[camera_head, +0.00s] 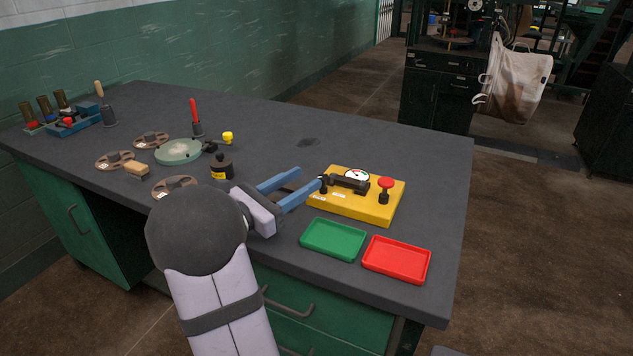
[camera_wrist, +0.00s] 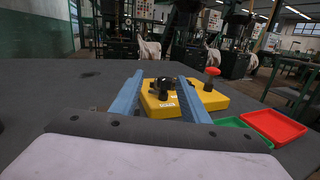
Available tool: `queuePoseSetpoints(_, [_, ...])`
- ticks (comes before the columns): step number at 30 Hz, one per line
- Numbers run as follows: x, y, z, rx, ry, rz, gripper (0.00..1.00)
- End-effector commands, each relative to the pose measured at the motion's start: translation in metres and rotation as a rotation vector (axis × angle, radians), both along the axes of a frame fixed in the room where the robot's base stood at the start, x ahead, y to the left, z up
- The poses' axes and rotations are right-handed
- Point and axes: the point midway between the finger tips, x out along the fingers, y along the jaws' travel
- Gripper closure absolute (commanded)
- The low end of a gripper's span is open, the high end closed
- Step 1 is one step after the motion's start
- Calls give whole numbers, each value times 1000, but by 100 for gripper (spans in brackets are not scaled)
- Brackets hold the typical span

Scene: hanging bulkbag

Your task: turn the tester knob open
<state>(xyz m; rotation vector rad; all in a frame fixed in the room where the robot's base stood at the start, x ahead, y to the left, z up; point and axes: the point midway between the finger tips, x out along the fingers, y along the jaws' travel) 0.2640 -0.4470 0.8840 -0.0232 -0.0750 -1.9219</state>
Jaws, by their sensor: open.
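The yellow tester (camera_head: 357,207) sits on the dark workbench near its right end. It carries a round gauge (camera_head: 357,175), a black fitting (camera_head: 347,184) and a red-capped knob (camera_head: 386,184) on its right side. In the wrist view the tester (camera_wrist: 215,99) lies ahead, with the red knob (camera_wrist: 211,72) to the right of my fingers. My gripper (camera_head: 311,179) is open, its blue fingers pointing at the tester's left end. In the wrist view the black fitting (camera_wrist: 162,85) shows between the fingers (camera_wrist: 160,78). I cannot tell whether the fingers touch it.
A green tray (camera_head: 333,240) and a red tray (camera_head: 397,260) lie in front of the tester. To the left are a black weight (camera_head: 221,166), a pale green disc (camera_head: 178,152), several brown reels and a yellow piece (camera_head: 228,138). The bench behind the tester is clear.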

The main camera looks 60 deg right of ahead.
Motion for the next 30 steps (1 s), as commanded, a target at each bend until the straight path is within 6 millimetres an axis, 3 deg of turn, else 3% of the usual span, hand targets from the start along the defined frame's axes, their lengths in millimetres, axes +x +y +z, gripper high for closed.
queuePoseSetpoints(6, [8,22,-14,53,15,-91,59])
queuePoseSetpoints(14, [7,26,-16,66,17,-114,59])
queuePoseSetpoints(30, [-19,-26,-17,65,16,-115,59])
